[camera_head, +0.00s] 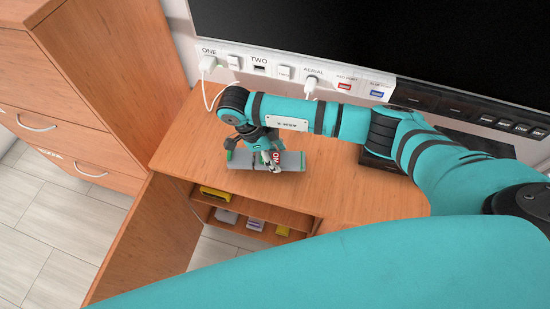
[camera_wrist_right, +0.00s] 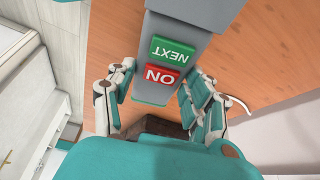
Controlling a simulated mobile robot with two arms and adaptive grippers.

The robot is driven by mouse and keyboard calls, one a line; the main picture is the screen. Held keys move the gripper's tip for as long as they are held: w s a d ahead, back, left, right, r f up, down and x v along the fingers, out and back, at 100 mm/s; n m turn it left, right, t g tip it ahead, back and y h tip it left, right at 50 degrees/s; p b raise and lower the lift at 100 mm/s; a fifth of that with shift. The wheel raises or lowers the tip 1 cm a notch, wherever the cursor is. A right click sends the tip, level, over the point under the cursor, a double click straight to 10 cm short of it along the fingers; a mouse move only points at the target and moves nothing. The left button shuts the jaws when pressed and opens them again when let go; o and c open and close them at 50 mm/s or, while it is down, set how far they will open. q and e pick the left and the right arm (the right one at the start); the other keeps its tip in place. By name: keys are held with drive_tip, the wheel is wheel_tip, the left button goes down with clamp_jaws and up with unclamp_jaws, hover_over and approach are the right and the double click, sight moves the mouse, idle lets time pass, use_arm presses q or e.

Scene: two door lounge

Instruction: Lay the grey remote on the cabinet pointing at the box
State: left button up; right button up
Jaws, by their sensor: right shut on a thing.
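The grey remote (camera_head: 292,160) with green-edged ends is over the cabinet top (camera_head: 340,195), its long side running left to right. I cannot tell whether the remote touches the wood. A flat black box (camera_head: 378,163) sits on the cabinet to the right, partly hidden by my right arm. My left gripper is out of view.
A white socket panel (camera_head: 285,72) with plugged cables runs along the wall under a black screen (camera_head: 380,35). The cabinet door (camera_head: 150,240) hangs open over a shelf holding small boxes (camera_head: 226,214). A drawer unit (camera_head: 60,110) stands left. The cabinet top is bare between remote and box.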

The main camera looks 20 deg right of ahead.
sight(272, 157)
drive_tip(key=shift+f+p, duration=0.35)
drive_tip(key=shift+f, duration=1.25)
drive_tip(key=shift+d+f, duration=0.1)
drive_tip(key=shift+f, duration=0.05)
drive_tip(key=o, duration=1.4)
drive_tip(key=shift+c, duration=0.2)
